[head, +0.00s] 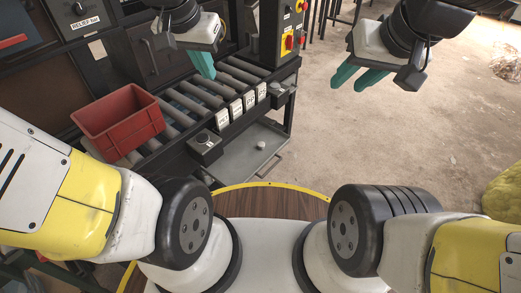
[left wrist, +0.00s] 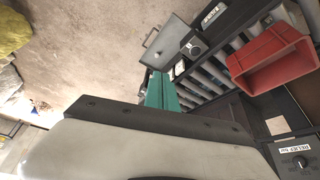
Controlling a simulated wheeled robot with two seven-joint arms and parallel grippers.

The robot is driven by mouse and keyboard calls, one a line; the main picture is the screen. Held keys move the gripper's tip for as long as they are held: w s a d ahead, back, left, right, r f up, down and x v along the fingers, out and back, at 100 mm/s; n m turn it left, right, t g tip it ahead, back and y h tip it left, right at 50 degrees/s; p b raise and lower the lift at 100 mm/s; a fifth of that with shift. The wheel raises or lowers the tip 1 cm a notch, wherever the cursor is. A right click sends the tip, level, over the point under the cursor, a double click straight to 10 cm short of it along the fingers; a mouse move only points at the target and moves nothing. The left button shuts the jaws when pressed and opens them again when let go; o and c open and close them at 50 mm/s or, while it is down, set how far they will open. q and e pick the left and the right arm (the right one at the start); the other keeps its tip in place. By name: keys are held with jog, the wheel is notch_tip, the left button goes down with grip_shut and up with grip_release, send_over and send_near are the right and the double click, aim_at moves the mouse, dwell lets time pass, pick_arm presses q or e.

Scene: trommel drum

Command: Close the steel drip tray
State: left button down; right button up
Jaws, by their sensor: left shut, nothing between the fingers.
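The steel drip tray (head: 238,160) is a flat grey tray that sticks out from under the roller conveyor, low down in the middle of the head view. A bar handle (head: 271,164) is at its outer edge, and a small pale round thing (head: 261,145) sits on it. The tray also shows at the top of the left wrist view (left wrist: 170,42). My left gripper (head: 207,72) is shut and empty, above the rollers and apart from the tray. It shows as teal fingers in the left wrist view (left wrist: 160,80). My right gripper (head: 357,84) is open and empty over bare floor, right of the tray.
A red crate (head: 118,122) stands on the rollers (head: 196,97) at the left. A box with a knob (head: 205,147) juts from the conveyor's front rail. A control panel (head: 290,30) with red buttons stands behind. The concrete floor (head: 400,125) to the right is clear.

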pick_arm(q)
jog(key=w+d+f+m+g+y, duration=0.2)
jog(key=w+d+f+m+y, duration=0.15)
jog(key=w+f, duration=0.7)
jog(key=m+y, duration=0.2)
jog(key=m, duration=0.4)
send_over(254, 173)
jog(key=s+d, duration=0.2)
jog(key=s, duration=0.2)
notch_tip(254, 173, down, 14)
jog(key=s+d+f+m+t+y, duration=0.1)
jog(key=d+f+m, duration=0.25)
jog(key=f, duration=0.85)
jog(key=s+d+f+m+t+y, duration=0.1)
jog(key=s+d+f+m, duration=0.3)
jog(key=f, duration=0.7)
jog(key=w+d+f+m+t+y, duration=0.15)
jog(key=f+m, duration=0.35)
jog(key=f, duration=0.7)
jog(key=x, duration=0.7)
jog(key=a+r+x, duration=0.1)
jog(key=x, duration=0.3)
jog(key=shift+d, duration=0.1)
jog(key=shift+w+a, duration=0.4)
jog(key=shift+a, duration=0.05)
